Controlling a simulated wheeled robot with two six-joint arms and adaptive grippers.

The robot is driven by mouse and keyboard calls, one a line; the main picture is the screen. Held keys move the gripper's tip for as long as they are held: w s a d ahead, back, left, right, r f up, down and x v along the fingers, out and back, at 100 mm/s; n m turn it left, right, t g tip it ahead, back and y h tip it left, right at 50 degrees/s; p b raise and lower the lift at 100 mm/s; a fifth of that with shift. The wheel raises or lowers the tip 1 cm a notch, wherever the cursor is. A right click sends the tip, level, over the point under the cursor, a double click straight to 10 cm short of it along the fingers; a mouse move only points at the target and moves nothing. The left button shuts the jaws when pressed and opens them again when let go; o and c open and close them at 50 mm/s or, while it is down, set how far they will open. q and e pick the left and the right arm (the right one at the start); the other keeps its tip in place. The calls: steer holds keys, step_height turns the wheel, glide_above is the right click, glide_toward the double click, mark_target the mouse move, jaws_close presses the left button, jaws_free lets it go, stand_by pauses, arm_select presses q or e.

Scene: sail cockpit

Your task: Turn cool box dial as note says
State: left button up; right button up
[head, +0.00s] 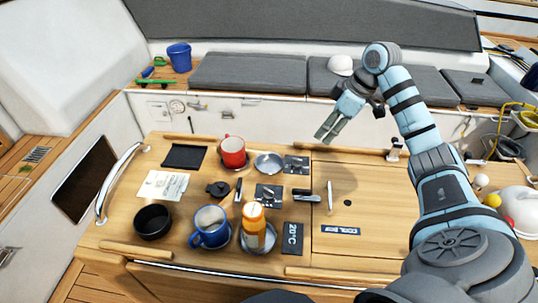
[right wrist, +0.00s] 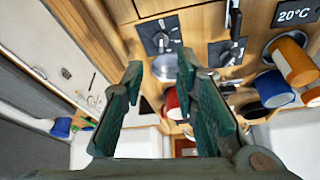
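The paper note (head: 163,185) lies flat on the left of the wooden table; its writing is too small to read. A dark display (head: 292,238) reads 20°C; it also shows in the right wrist view (right wrist: 295,12). A label reading COOL BOX (head: 340,231) is on the right part of the table. Two dark panels with knobs, one at the back (head: 296,165) and one nearer (head: 269,194), lie left of it; I cannot tell which is the cool box dial. My right gripper (head: 326,130) is open and empty, raised above the table's back edge. My left gripper is out of view.
A red mug (head: 232,152), blue mug (head: 209,228), orange bottle (head: 253,228) and black bowl (head: 153,221) stand on the table. A black-and-silver lever (head: 307,196) lies near the panels. Grey cushions (head: 248,74) line the back. The table's right part is mostly clear.

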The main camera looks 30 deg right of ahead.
mark_target(298, 159)
steer(key=x, duration=0.9)
steer(key=w+a+x, duration=0.1)
steer(key=x, duration=0.4)
steer(key=shift+w+r, duration=0.1)
steer(key=shift+r, duration=0.15)
steer(key=shift+c, duration=0.3)
jaws_close()
